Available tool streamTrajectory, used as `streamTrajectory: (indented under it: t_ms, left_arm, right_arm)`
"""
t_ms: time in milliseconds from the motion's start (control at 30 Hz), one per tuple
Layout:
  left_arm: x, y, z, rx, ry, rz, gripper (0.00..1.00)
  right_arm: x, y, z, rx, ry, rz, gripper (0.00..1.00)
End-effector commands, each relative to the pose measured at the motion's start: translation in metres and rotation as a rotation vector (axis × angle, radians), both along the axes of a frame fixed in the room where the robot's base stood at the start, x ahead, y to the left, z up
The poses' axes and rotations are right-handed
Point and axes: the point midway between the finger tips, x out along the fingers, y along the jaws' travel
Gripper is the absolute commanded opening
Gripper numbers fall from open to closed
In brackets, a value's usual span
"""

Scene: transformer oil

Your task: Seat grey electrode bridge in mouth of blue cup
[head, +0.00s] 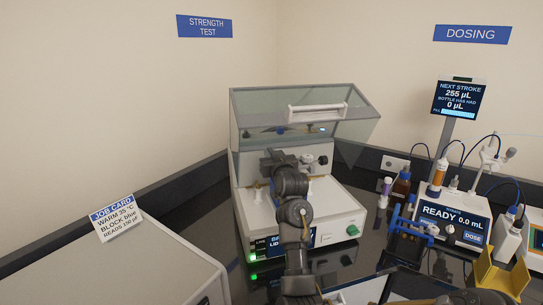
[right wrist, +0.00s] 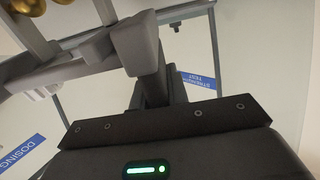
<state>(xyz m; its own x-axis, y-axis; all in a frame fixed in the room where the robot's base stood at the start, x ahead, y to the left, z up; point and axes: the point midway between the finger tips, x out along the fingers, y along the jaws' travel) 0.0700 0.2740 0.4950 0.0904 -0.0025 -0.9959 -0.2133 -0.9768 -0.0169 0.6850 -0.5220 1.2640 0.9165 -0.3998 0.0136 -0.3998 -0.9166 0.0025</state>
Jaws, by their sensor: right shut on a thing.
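My right gripper (head: 279,160) is at the front of the strength tester, below its raised clear hood. In the right wrist view its dark fingers (right wrist: 155,75) are shut on the grey electrode bridge (right wrist: 90,45). The bridge's grey bar and posts show there, with brass-coloured electrodes (right wrist: 28,6) at the upper left. In the head view the bridge is hard to tell from my gripper. A small blue spot (head: 280,130) shows behind the hood; I cannot tell whether it is the blue cup. My left gripper is not in view.
The strength tester (head: 335,214) has a clear hood (head: 258,106) with a white handle. To its right stand a brown bottle (head: 400,190), a blue rack (head: 409,226), the dosing unit (head: 455,220) and a yellow holder (head: 497,274). A job card (head: 115,217) stands at the left.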

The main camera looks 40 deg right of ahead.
Motion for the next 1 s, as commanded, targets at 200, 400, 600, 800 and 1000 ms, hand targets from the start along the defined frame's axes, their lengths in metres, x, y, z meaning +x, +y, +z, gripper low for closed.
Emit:
streamTrajectory:
  t_ms: [200, 400, 600, 800, 1000]
  left_arm:
    - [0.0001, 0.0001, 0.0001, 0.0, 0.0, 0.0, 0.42]
    - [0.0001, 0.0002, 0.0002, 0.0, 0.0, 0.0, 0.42]
    - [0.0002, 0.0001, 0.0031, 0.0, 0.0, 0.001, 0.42]
    - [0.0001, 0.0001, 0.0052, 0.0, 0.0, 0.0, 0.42]
    - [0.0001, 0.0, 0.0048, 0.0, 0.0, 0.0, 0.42]
  right_arm:
    - [-0.0002, 0.0001, 0.0026, -0.004, -0.005, 0.0, 0.0]
    - [-0.0002, 0.0001, 0.0026, -0.003, -0.005, 0.0, 0.0]
    - [-0.0003, -0.0001, 0.0033, -0.004, -0.005, 0.0, 0.0]
    - [-0.0003, -0.0001, 0.0026, -0.003, -0.005, 0.0, 0.0]
    - [-0.0003, -0.0001, 0.0024, -0.003, -0.005, 0.0, 0.0]
